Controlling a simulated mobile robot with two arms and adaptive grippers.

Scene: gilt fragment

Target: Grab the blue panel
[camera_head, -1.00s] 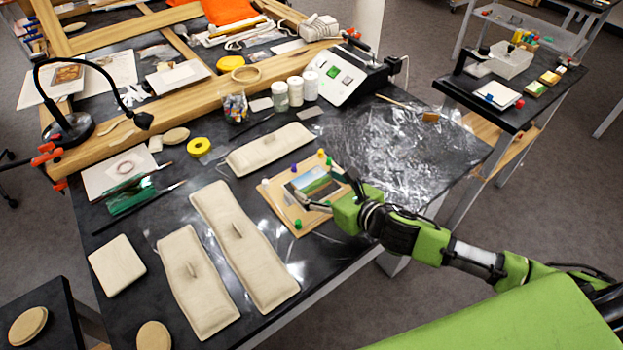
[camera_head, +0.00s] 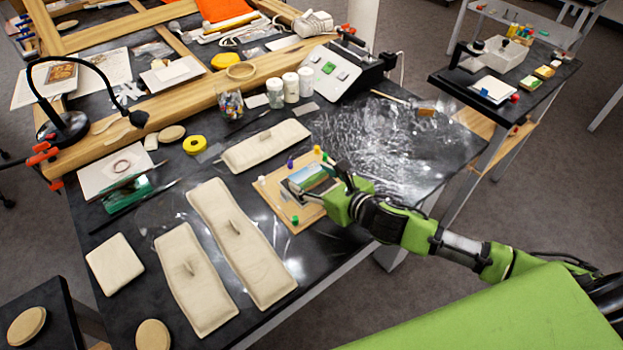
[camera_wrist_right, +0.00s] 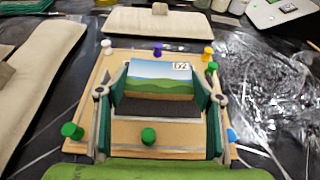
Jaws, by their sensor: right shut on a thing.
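The blue panel is a small painted landscape (camera_head: 314,176) with blue sky and green hills. In the right wrist view the panel (camera_wrist_right: 158,76) shows a pale label at its upper right corner and a brown lower edge. My right gripper (camera_head: 311,185) is shut on it, one finger at each side. The panel looks tilted, with a dark patch of the wooden board (camera_wrist_right: 100,125) showing below its near edge. That board (camera_head: 274,192) lies flat on the black table with coloured pegs around its border. My left gripper is not in view.
Long beige cushions (camera_head: 240,243) lie left of the board, and another (camera_head: 265,146) lies behind it. Crumpled clear film (camera_head: 375,140) covers the table to the right. White jars (camera_head: 290,87) and a control box (camera_head: 337,74) stand behind. A lamp (camera_head: 70,125) stands far left.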

